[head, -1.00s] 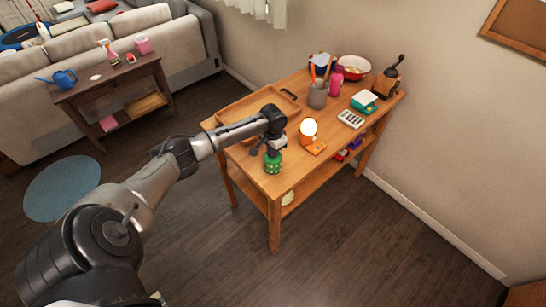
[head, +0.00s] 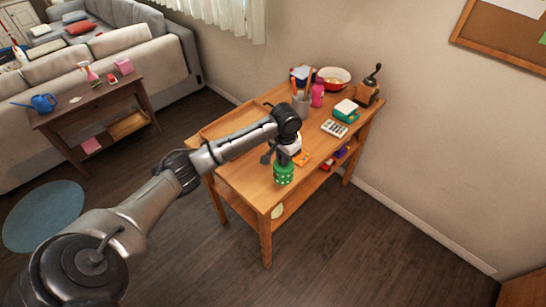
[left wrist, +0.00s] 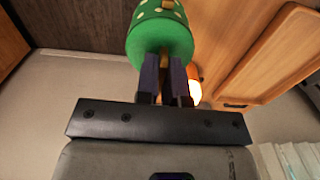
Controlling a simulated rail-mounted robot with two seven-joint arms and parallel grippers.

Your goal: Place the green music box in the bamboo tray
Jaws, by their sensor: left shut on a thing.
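The green music box (head: 284,174), dotted with pale spots, is at the near side of the wooden table. My left gripper (head: 285,159) is shut on its top. In the left wrist view the fingers (left wrist: 166,70) close on the green music box (left wrist: 160,38). I cannot tell how far it is above the tabletop. The bamboo tray (head: 233,118) lies at the table's back left, partly hidden by my left arm. It also shows in the left wrist view (left wrist: 272,62). My right gripper is not in view.
An orange item (head: 303,159) with a white top is close behind the gripper.

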